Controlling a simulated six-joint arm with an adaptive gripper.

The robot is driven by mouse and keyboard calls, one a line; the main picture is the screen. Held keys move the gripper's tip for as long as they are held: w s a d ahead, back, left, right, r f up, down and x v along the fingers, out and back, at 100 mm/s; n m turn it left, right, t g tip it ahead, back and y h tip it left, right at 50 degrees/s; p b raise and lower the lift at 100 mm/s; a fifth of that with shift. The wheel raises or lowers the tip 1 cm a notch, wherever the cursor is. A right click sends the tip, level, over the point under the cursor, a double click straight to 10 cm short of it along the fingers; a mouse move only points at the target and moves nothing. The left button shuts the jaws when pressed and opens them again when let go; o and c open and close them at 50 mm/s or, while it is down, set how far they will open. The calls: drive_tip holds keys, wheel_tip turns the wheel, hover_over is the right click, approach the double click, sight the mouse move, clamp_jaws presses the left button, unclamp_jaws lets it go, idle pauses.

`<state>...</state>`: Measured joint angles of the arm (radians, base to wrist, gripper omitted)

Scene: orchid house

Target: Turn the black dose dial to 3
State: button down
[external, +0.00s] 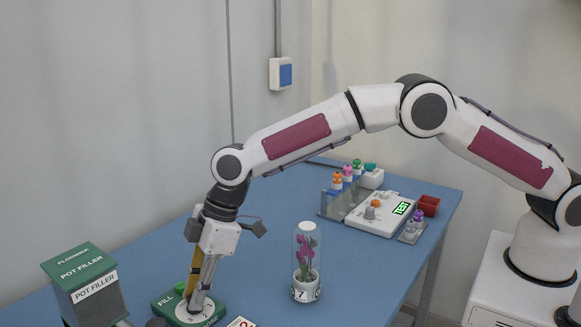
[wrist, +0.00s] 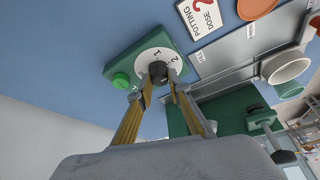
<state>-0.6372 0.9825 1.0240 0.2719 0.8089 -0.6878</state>
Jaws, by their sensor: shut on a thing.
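The black dose dial (wrist: 158,69) sits on a round white numbered disc (wrist: 147,59) on a green control box (wrist: 122,62). The disc shows 1 and 2 in the wrist view; other marks are hidden by my fingers. My gripper (wrist: 162,82) is shut on the dial, one finger on each side. In the external view my gripper (external: 193,298) points down onto the box (external: 172,304) at the table's front left and hides the dial. I cannot tell which number the dial points to. A green button (wrist: 121,80) is beside the disc.
The green pot filler (external: 85,283) stands left of the box. A card reading "potting dose" with a red 2 (wrist: 205,14) lies beside it. A domed glass with an orchid (external: 306,262) stands to the right.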

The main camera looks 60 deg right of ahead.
idle(0.4)
drive_tip(key=c, duration=1.9)
unclamp_jaws()
drive_tip(key=shift+v, duration=6.05)
drive_tip(key=shift+f, duration=0.1)
